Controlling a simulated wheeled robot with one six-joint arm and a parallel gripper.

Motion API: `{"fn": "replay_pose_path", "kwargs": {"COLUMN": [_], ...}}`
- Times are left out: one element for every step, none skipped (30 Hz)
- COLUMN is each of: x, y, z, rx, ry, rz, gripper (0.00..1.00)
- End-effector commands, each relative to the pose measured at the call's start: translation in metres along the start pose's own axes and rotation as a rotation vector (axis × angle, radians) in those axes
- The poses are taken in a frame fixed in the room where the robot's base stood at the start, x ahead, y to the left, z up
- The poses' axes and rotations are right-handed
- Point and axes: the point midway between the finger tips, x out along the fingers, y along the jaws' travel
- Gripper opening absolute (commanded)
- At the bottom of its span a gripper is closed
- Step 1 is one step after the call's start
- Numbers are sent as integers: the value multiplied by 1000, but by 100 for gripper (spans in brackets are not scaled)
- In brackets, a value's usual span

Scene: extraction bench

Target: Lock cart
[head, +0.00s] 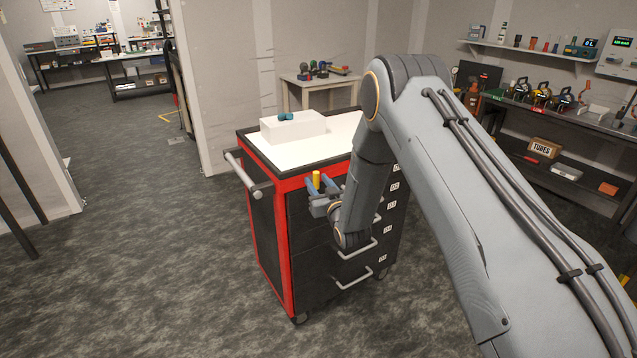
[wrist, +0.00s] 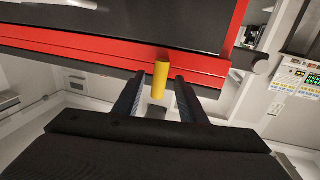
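The cart (head: 273,222) is red and black, with several numbered drawers and a white top, and stands in the middle of the head view. Its red edge (wrist: 110,58) crosses the wrist view. A yellow cylinder (head: 316,179) shows at the cart's front, near the top drawers. In the wrist view the yellow cylinder (wrist: 160,80) stands between my fingers. My gripper (head: 322,190) is open around it, with narrow gaps on both sides in the wrist view (wrist: 160,98). I cannot tell how the cylinder joins the cart. My arm hides part of the drawer fronts.
A white box (head: 293,128) with a small teal item (head: 285,116) sits on the cart top. A push handle (head: 242,174) juts from the cart's left side. A bench (head: 550,112) with tools lines the right wall. Floor at left is clear.

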Motion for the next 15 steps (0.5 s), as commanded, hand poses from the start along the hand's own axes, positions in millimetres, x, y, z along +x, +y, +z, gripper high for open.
{"fn": "replay_pose_path", "kwargs": {"x": [0,0,0,0,0,0,0,0,0,0,0,0,0,0,0], "y": [0,0,0,0,0,0,0,0,0,0,0,0,0,0,0], "z": [0,0,0,0,0,0,0,0,0,0,0,0,0,0,0], "rx": [0,0,0,0,0,0,0,0,0,0,0,0,0,0,1], "ry": [0,0,0,0,0,0,0,0,0,0,0,0,0,0,0], "rz": [0,0,0,0,0,0,0,0,0,0,0,0,0,0,0], "gripper": [38,38,38,38,38,34,29,24,17,12,7,1,0,0,0]}}
